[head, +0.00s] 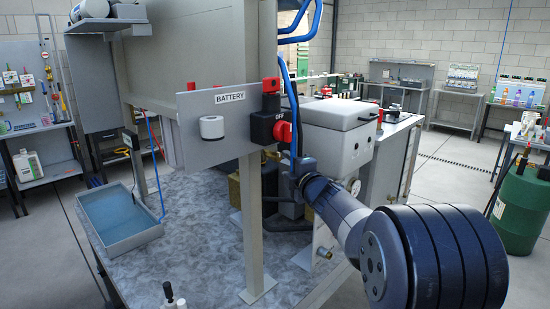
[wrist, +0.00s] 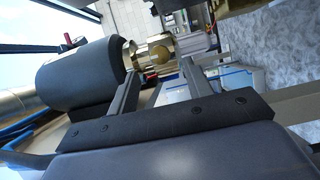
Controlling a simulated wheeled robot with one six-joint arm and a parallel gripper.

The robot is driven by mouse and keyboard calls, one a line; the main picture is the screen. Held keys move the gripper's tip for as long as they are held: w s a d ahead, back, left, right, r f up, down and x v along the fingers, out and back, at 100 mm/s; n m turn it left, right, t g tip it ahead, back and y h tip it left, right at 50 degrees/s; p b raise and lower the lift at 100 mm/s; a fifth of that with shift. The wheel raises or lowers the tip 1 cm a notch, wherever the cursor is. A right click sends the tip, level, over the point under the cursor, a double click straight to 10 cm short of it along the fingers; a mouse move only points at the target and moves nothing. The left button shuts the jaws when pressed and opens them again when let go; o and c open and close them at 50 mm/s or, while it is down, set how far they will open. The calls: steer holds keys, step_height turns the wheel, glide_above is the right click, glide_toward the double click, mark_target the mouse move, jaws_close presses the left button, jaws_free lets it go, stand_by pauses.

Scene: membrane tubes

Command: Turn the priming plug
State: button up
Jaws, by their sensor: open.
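In the wrist view my gripper (wrist: 158,66) is open, with its two dark fingers spread apart. A round brass-coloured plug-like fitting (wrist: 156,52) shows beyond and between the fingertips; it may be the priming plug. No finger is clearly closed on it, and I cannot tell whether either finger touches it. A dark cylinder (wrist: 75,75) lies just left of the fitting. I cannot make out the plug there.
A grey post stands before the machinery, with a BATTERY panel (head: 217,128) and red-handled switch (head: 283,131). A white box (head: 338,130) and blue pipes (head: 291,100) are close to my arm. A blue tray (head: 118,219) stands left. A green drum (head: 520,210) stands right.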

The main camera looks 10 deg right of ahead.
mark_target(279, 159)
steer(key=p+x, duration=0.1)
steer(key=x, duration=0.6)
steer(key=shift+w, duration=0.25)
steer(key=shift+c, duration=0.3)
steer(key=shift+f, duration=0.1)
steer(key=c, duration=0.9)
